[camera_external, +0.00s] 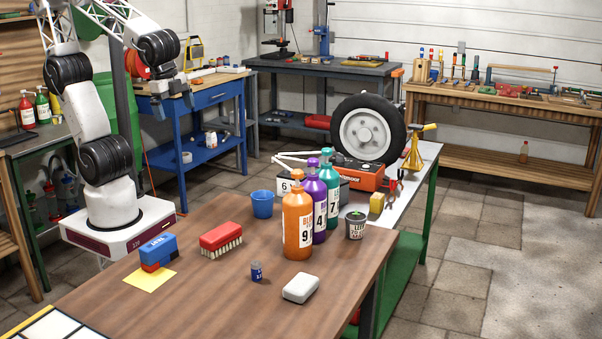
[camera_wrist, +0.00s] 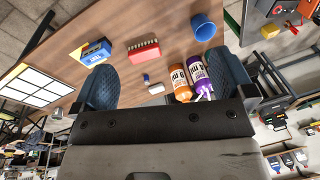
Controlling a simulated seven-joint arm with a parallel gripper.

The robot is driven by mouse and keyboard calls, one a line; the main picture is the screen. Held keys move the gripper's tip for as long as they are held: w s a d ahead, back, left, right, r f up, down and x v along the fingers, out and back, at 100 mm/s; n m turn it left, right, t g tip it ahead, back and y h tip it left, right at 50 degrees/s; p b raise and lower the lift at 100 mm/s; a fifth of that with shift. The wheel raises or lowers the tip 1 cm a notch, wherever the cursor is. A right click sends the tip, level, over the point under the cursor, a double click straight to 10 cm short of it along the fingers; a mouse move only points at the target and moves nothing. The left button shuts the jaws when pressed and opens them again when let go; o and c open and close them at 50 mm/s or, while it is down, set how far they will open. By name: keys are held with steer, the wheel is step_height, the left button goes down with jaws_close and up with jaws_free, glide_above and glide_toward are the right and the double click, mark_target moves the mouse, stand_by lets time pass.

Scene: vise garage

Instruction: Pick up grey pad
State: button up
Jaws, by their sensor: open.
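A pale grey, rounded pad (camera_external: 301,288) lies flat on the brown wooden table, near its front right part. In the wrist view the pad (camera_wrist: 156,89) shows small between my fingers, far below them. My gripper (camera_external: 174,106) is open and empty, high up at the upper left in the external view, well away from the pad. In the wrist view my gripper (camera_wrist: 161,80) has its two dark blue fingers wide apart.
A red brush (camera_external: 221,240), blue block (camera_external: 158,250) and blue cup (camera_external: 262,204) are farther left. The table's front is clear.

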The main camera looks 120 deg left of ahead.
steer(key=w+d+f+m+y, duration=0.2)
steer(key=w+d+f+m, duration=0.1)
steer(key=w, duration=0.7)
steer(key=w+d+f+m+y, duration=0.3)
steer(key=w+m, duration=0.1)
steer(key=w, duration=0.5)
steer(key=w+d+f+m+y, duration=0.2)
steer(key=w+d+m, duration=0.1)
steer(key=w, duration=0.7)
steer(key=m+t+y, duration=0.4)
steer(key=m, duration=0.6)
glide_toward(301, 283)
steer(key=shift+w+a+f, duration=0.15)
steer(key=shift+w+a, duration=0.05)
steer(key=shift+a, duration=0.1)
steer(key=shift+x, duration=1.3)
steer(key=shift+x, duration=2.6)
